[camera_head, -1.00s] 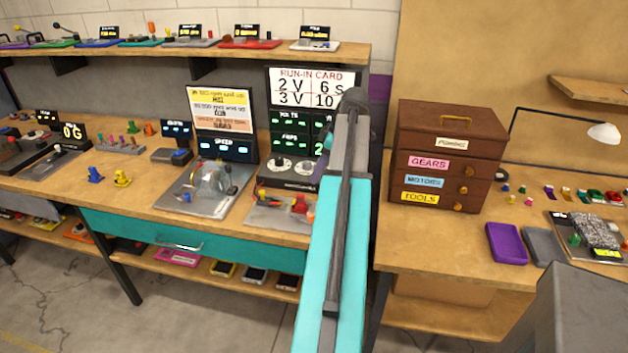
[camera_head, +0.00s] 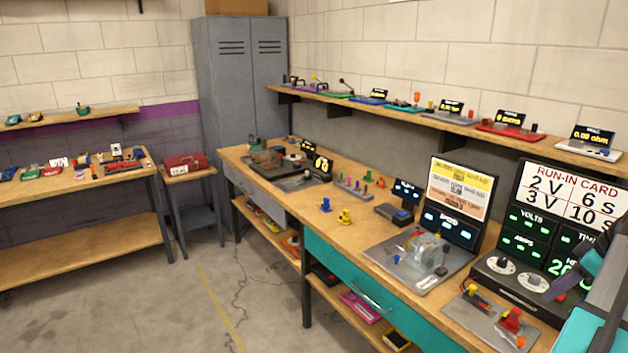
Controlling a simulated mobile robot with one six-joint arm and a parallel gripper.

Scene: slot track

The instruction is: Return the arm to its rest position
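My arm (camera_head: 600,300), teal and grey, shows only in part at the lower right edge of the head view. It reaches up in front of the right end of the workbench. The run-in card (camera_head: 572,195) stands upright behind the arm, above a panel of green readouts (camera_head: 527,232) and a dark box with dials (camera_head: 515,283). A grey plate with a clear-covered device (camera_head: 420,257) lies to its left.
The workbench (camera_head: 290,200) runs along the wall with small devices and a teal drawer (camera_head: 340,275). A shelf (camera_head: 400,111) hangs above. A grey locker (camera_head: 245,80), a small stand with a red toolbox (camera_head: 186,163) and another table (camera_head: 85,250) stand left. The floor (camera_head: 170,310) is open.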

